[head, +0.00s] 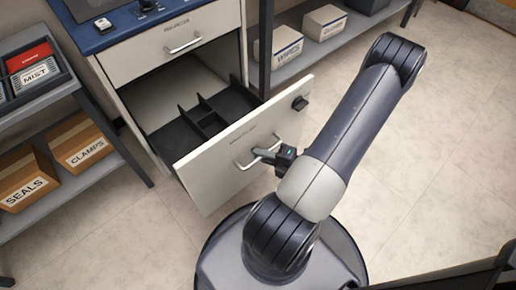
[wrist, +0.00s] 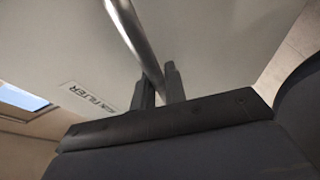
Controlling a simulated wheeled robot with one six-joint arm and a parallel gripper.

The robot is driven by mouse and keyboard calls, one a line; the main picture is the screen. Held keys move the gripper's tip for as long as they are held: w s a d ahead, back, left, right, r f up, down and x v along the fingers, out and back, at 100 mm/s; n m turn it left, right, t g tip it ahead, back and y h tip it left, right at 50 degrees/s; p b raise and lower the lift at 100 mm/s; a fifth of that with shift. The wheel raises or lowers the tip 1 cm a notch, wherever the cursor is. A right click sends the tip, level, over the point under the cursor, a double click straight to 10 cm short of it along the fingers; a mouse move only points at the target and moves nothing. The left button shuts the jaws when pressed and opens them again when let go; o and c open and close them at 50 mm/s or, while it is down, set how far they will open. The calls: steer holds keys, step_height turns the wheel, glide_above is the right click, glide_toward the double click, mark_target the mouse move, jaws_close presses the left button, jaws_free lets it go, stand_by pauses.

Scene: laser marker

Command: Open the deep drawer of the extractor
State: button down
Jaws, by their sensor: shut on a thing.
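The deep drawer (head: 215,172) is the lower drawer of the extractor cabinet (head: 128,105). It stands well out, and its inside with a black divider insert (head: 205,118) shows. My gripper (head: 262,153) is shut on the drawer's metal bar handle (head: 243,163). In the wrist view the two dark fingers (wrist: 158,85) are on either side of the handle bar (wrist: 133,35). A label, partly readable as "FILTER", shows on the drawer front in the wrist view.
The upper drawer (head: 170,40) is shut. A shelf at left holds boxes marked SEALS (head: 28,180) and CLAMPS (head: 85,147). A shelf at the back right holds a WIPES box (head: 287,48) and another box (head: 324,22). The floor at right is clear.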

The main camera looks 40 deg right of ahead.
steer(key=shift+s, duration=0.25)
steer(key=c, duration=1.5)
jaws_free()
steer(key=shift+o, duration=0.2)
steer(key=shift+d, duration=0.1)
steer(key=p+v, duration=0.3)
steer(key=v, duration=0.7)
steer(key=shift+s, duration=0.4)
steer(key=shift+w+r, duration=0.15)
steer(key=shift+b+x, duration=1.5)
steer(key=shift+x, duration=3.8)
